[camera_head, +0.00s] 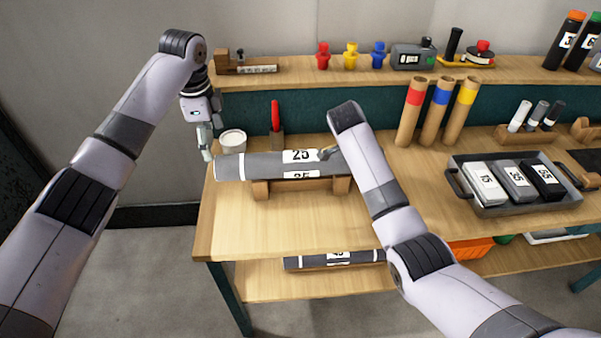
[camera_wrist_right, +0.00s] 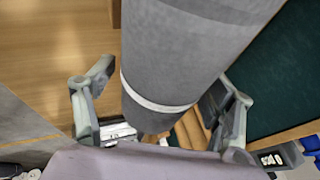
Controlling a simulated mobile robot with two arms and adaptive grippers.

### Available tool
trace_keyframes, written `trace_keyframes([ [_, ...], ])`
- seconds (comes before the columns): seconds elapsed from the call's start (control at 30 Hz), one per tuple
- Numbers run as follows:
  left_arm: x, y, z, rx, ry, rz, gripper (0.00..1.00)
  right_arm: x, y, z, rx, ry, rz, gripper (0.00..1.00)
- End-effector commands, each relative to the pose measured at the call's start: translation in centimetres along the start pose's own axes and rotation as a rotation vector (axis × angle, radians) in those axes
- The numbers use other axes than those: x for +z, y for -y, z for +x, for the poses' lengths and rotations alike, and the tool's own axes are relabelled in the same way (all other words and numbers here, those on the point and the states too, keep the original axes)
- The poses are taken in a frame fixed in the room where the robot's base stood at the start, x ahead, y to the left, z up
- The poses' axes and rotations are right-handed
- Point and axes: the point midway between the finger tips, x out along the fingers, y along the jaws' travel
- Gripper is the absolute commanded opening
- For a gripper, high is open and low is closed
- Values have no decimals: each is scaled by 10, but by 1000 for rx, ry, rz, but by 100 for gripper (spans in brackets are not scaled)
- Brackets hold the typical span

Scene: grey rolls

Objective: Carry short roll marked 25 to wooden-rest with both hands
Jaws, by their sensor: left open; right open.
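The grey short roll marked 25 (camera_head: 245,166) lies across the wooden rest (camera_head: 261,190) on the workbench, with its white label near the right part. My left gripper (camera_head: 207,150) is open beside the roll's left end, pointing down and apart from it. My right gripper (camera_head: 328,154) is at the roll's right part, mostly hidden behind my right forearm. In the right wrist view, the roll (camera_wrist_right: 190,60) with a thin white band runs between the open fingers of my right gripper (camera_wrist_right: 162,82). The roll's right end is hidden in the head view.
A white cup (camera_head: 233,141) and a red-handled tool (camera_head: 275,117) stand behind the roll. Cardboard tubes (camera_head: 434,110) stand behind my right forearm. A tray (camera_head: 508,207) of marked blocks sits at right. Another roll (camera_head: 335,260) lies on the lower shelf. The front left benchtop is clear.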

Motion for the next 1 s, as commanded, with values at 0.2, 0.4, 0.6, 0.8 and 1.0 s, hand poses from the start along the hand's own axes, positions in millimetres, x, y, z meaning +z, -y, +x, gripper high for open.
trace_keyframes([
  [0.2,0,0,-3,0,0,0,77,1,1,-27,-4,3,1,77],
  [0.4,0,0,-2,0,0,0,77,1,1,-71,-5,4,1,77],
  [0.6,0,0,-2,0,0,0,77,1,0,-105,-2,3,0,77],
  [0.8,0,0,-2,0,0,0,77,0,0,-118,0,0,0,77],
  [1.0,0,0,-2,0,0,0,77,0,0,-119,0,0,0,77],
])
